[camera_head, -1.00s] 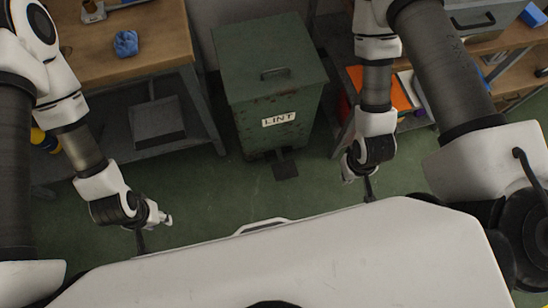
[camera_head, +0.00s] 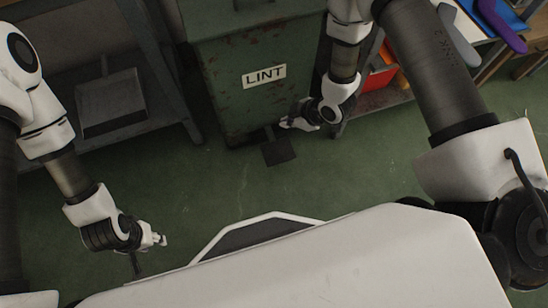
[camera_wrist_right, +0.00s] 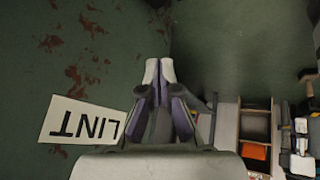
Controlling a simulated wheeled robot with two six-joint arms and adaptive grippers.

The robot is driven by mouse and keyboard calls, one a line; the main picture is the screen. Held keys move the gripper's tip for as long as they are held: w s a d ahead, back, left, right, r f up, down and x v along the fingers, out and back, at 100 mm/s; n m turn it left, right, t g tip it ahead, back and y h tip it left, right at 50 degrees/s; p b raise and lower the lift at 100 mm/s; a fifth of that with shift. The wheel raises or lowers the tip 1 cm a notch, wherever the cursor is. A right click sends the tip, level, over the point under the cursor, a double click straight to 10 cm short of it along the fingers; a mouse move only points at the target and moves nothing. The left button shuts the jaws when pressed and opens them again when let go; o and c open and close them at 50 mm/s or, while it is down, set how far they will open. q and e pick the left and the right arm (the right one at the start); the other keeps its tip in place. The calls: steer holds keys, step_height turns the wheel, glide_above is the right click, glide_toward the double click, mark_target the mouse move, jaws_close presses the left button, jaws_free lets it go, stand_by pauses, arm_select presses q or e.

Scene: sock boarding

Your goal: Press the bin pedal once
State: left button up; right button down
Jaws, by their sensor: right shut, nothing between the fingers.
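The green lint bin (camera_head: 215,85) stands on the floor ahead, with a white LINT label (camera_head: 264,76) on its rust-spotted front. Its dark pedal (camera_head: 278,150) sticks out at the foot of the front. My right gripper (camera_head: 284,124) is shut and empty, close to the bin's lower front and above the pedal in the picture; I cannot tell whether it touches. In the right wrist view, the shut fingers (camera_wrist_right: 158,70) point along the bin's front, beside the upside-down label (camera_wrist_right: 82,125). The pedal is not seen there. My left gripper (camera_head: 161,240) hangs low at left; its jaws are too small to judge.
A grey table frame with a lower shelf (camera_head: 110,105) stands left of the bin. A shelf unit with red-orange items (camera_head: 378,78) stands close to its right, beside my right arm. The green floor (camera_head: 210,185) before the bin is clear.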

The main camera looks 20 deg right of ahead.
mark_target(275, 142)
arm_select(q)
step_height(275, 142, down, 10)
steer(key=b, duration=0.6)
steer(key=shift+f, duration=0.2)
arm_select(e)
steer(key=w+a+f+n+y, duration=0.1)
steer(key=w+a+f+n, duration=0.1)
steer(key=w+f+n, duration=0.2)
step_height(275, 142, down, 4)
steer(key=shift+w+r+n+t+y, duration=0.2)
steer(key=shift+w+n+t+y, duration=0.15)
steer(key=shift+w, duration=0.45)
steer(key=shift+a+f, duration=0.1)
steer(key=f+b, duration=0.7)
steer(key=f, duration=0.1)
steer(key=shift+s, duration=0.3)
arm_select(q)
step_height(275, 142, down, 7)
steer(key=shift+w+f+b, duration=0.2)
steer(key=shift+b, duration=0.1)
arm_select(e)
steer(key=shift+f, duration=0.35)
steer(key=shift+f, duration=0.1)
steer(key=shift+s+f, duration=0.1)
steer(key=shift+f, duration=0.2)
